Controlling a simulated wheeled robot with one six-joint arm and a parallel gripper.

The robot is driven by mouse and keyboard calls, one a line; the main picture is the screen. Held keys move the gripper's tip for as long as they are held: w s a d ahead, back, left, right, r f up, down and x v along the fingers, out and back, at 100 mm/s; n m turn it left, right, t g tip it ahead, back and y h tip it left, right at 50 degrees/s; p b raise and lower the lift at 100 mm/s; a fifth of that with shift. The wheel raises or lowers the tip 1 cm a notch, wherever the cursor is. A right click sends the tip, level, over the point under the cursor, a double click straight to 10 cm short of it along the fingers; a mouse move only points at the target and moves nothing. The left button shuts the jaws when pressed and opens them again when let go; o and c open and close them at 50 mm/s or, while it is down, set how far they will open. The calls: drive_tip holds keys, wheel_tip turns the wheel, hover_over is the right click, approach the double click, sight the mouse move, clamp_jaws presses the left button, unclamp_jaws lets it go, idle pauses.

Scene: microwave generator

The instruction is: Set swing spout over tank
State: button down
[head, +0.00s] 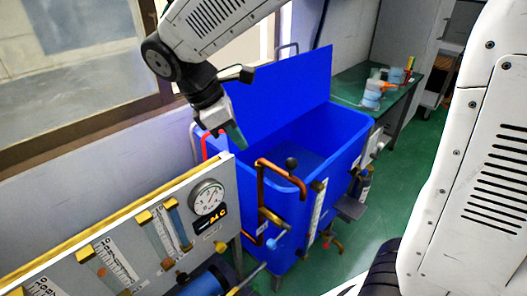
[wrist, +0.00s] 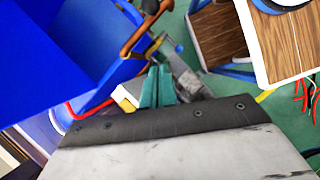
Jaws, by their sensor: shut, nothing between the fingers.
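The blue tank (head: 347,127) stands open at the centre, with a tall blue panel up behind its opening. The copper swing spout (head: 279,173) rises at the tank's near left corner and bends right, with a black knob on its arm. Its downturned end shows in front of the tank's near wall; it appears outside the opening. My gripper (head: 238,138), with teal fingers, is shut and empty above the tank's left side, apart from the spout. In the wrist view, my gripper (wrist: 157,86) points toward the copper pipe (wrist: 139,36) and the tank (wrist: 60,45).
A grey gauge panel (head: 133,222) with a round dial stands at the left front. Valves and a level scale (head: 318,210) are on the tank's near side. A green bench (head: 352,85) with bottles is at the back right.

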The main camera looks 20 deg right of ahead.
sight(270, 163)
drive_tip(key=s+d+f, duration=0.1)
drive_tip(key=d+f, duration=0.6)
drive_tip(key=d, duration=0.1)
drive_tip(key=shift+s+f, duration=0.3)
drive_tip(key=shift+f, duration=0.05)
drive_tip(key=shift+d, duration=0.1)
